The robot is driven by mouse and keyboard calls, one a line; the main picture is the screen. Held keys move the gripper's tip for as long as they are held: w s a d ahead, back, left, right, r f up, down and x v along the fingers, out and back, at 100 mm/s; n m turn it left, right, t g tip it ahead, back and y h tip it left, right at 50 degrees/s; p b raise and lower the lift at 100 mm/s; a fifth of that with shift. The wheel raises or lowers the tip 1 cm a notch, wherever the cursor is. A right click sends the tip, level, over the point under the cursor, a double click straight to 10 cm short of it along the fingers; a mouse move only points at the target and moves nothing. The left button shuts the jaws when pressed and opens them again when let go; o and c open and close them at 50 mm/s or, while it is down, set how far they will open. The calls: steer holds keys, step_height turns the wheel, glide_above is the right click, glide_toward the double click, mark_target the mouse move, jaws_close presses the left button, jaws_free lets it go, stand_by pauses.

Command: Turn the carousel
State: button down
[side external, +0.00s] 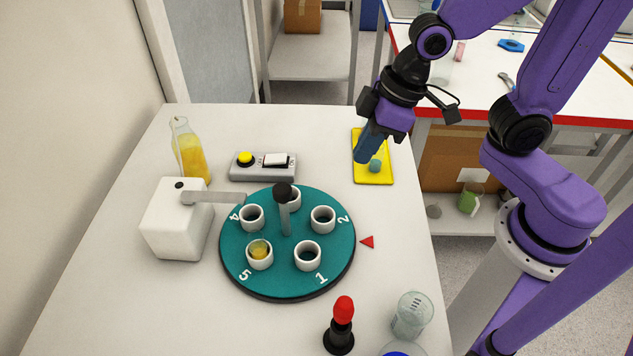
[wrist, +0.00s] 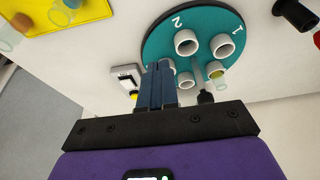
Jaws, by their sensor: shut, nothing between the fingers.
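The carousel (side external: 285,284) is a teal round disc with numbered white cups near its rim; it also shows in the wrist view (wrist: 163,35). A grey post with a black knob (side external: 283,192) rises from the disc. A red triangle (side external: 367,241) on the table points at the rim, near number 2. My gripper (side external: 362,158) is shut and empty, above the table behind and right of the carousel, apart from it. Its blue fingers (wrist: 158,65) overlap the disc in the wrist view.
A white dispenser (side external: 172,225) reaches its grey arm over the disc's left edge. A juice bottle (side external: 188,152) and a button box (side external: 263,174) stand behind. A yellow mat (side external: 372,178) lies beneath my gripper. A red-topped black piece (side external: 341,325) and a clear beaker (side external: 411,316) stand in front.

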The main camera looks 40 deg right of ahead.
mark_target(302, 191)
steer(key=shift+n, duration=0.3)
steer(key=x, duration=0.9)
steer(key=shift+w+a+f, duration=0.1)
steer(key=shift+w+a, duration=0.2)
steer(key=shift+w, duration=0.1)
steer(key=shift+w+a+f, duration=0.1)
steer(key=shift+w+a, duration=0.95)
steer(key=shift+a, duration=0.1)
steer(key=shift+w+a, duration=0.35)
steer(key=shift+a, duration=0.1)
steer(key=shift+w+a+n+y, duration=0.25)
steer(key=shift+w+n+y, duration=0.15)
steer(key=shift+w+n, duration=0.75)
